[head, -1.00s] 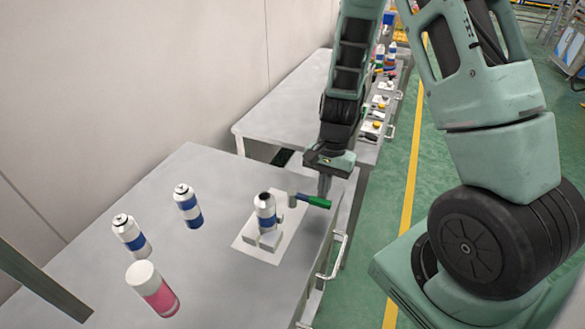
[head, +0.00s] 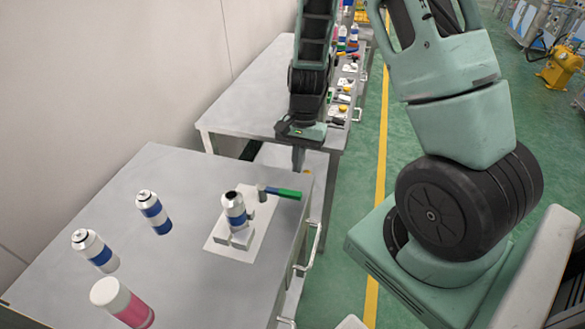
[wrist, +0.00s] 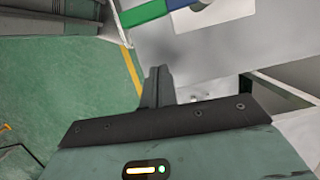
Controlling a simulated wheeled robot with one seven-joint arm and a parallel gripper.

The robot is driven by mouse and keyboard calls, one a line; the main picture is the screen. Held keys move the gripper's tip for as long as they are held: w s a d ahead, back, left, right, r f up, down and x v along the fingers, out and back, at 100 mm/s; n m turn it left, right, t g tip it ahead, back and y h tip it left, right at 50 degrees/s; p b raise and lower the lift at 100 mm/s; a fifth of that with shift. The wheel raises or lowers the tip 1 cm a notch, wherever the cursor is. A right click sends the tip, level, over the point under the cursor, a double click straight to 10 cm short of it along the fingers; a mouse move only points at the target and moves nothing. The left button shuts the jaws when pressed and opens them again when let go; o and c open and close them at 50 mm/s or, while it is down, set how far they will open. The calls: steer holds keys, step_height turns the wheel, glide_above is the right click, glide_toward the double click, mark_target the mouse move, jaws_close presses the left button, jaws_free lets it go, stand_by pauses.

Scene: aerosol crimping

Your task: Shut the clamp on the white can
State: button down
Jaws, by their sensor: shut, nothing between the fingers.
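A white can with a blue band and a dark top (head: 235,214) stands upright in a holder on a pale plate (head: 252,247) on the near table. The clamp's handle (head: 286,194), green at its outer end and blue further in, sticks out to the right beside the can, toward the table edge. The handle also shows at the top of the wrist view (wrist: 144,12). My gripper (head: 299,166) points down, just beyond the handle in the picture and apart from it. Its fingers (wrist: 157,80) are together and empty. The clamp's contact with the can is too small to tell.
Two blue-banded cans (head: 154,212) (head: 95,250) and a pink can with a white cap (head: 122,302) stand at the left of the near table (head: 185,285). A second table (head: 245,100) holding small items stands behind. Green floor lies to the right.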

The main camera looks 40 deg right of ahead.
steer(key=s+v, duration=0.1)
steer(key=v, duration=0.7)
steer(key=shift+w+a+b, duration=0.3)
steer(key=shift+w, duration=0.1)
steer(key=s+a+r+n, duration=0.2)
steer(key=a+r+n, duration=0.25)
steer(key=a, duration=0.65)
steer(key=s+a+r+n+t+h, duration=0.1)
steer(key=s+a+r+n, duration=0.3)
steer(key=s+a+n, duration=0.9)
steer(key=s+n, duration=0.2)
steer(key=s, duration=0.1)
steer(key=shift+a+h, duration=0.4)
steer(key=shift+s, duration=0.15)
